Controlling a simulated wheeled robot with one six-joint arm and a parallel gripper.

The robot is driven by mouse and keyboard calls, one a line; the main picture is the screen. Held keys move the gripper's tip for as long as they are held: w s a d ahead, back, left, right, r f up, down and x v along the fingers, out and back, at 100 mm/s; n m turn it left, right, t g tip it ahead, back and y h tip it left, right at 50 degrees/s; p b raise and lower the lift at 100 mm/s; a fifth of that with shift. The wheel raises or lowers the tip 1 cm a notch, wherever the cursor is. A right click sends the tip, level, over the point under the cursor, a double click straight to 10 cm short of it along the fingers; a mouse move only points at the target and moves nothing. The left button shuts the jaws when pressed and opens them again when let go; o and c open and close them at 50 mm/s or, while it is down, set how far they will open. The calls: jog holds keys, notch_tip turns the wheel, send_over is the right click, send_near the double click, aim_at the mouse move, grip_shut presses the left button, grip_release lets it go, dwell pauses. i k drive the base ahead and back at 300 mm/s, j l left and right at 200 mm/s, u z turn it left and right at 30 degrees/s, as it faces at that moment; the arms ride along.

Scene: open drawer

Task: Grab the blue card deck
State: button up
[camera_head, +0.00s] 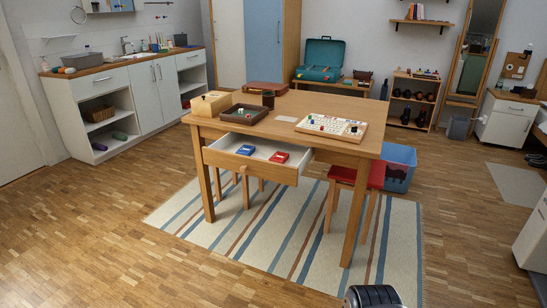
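The blue card deck (245,150) lies flat in the open drawer (247,172) of the wooden table (321,142). A red card deck (278,157) lies to its right in the same drawer, with a gap between them. The drawer is pulled out at the front left of the table, and its inside is white with a round knob on its front. My gripper is not in view. Only a rounded grey and black part shows at the bottom edge, right of centre, and it seems to be mine.
On the table are a board game (332,128), a dark tray (244,114), a wooden box (211,103) and a dark cup (268,98). A red stool (344,174) stands under the table's right side, a blue bin (396,171) behind it. The striped rug (310,258) and floor in front are clear.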

aim_at(245, 149)
jog(key=i+j+z, duration=0.3)
jog(key=i+j, duration=1.6)
jog(key=i, duration=0.1)
